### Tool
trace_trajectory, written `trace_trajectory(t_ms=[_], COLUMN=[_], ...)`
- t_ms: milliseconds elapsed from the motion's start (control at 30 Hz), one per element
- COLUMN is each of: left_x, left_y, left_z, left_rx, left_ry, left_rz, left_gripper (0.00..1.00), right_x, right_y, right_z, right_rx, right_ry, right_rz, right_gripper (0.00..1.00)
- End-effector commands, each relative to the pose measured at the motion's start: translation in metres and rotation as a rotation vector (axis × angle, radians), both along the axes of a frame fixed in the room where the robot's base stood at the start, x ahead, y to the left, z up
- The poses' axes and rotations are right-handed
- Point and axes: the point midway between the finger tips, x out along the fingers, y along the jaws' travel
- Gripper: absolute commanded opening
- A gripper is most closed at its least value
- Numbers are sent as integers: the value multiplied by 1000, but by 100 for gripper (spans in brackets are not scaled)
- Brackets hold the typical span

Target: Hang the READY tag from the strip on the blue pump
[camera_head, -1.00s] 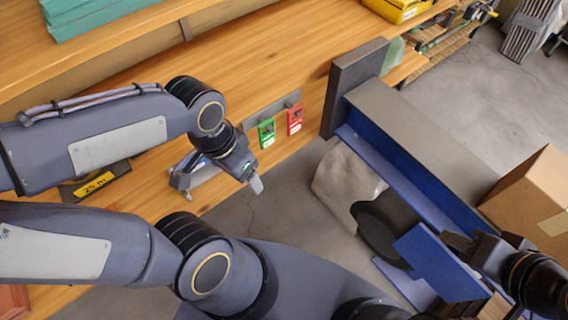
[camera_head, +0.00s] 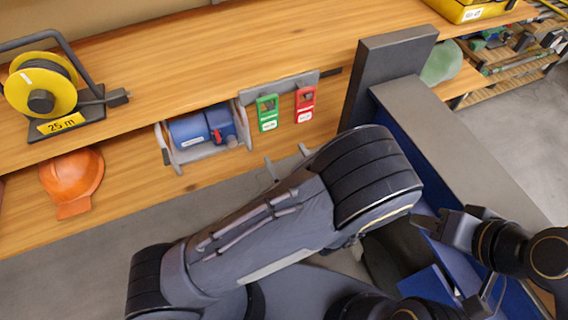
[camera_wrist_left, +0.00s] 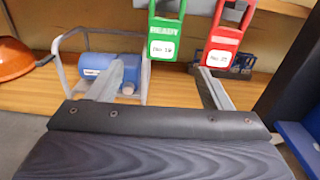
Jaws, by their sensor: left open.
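The green READY tag (camera_head: 267,113) hangs from the grey strip (camera_head: 285,88) on the wooden front. My left gripper (camera_head: 287,160) is open and empty below the tags. In its wrist view, the green tag appears between the spread fingers, toward the top. My right gripper (camera_head: 440,226) is at the right; its finger gap is unclear.
A yellow cable reel (camera_head: 42,88) stands on the bench at left, and an orange helmet (camera_head: 72,180) lies below. A dark upright plate (camera_head: 385,75) and blue-grey beam rise close right of the tags. The bench top above the strip is clear.

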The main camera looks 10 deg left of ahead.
Motion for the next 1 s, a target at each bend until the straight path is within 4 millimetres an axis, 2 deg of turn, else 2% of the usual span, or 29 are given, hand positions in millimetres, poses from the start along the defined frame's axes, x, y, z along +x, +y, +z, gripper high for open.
trace_trajectory(t_ms=[100,267,1000], left_x=[3,12,84], left_y=[-5,2,53], left_z=[-3,-3,-3], left_rx=[25,22,19], left_ry=[-6,-4,-5], left_rz=[-30,-26,-22], left_gripper=[73,73,73], right_x=[0,0,0], right_y=[0,0,0], right_z=[-2,-1,-3], right_rx=[0,0,0], right_ry=[0,0,0], right_rz=[0,0,0], right_gripper=[36,36,36])
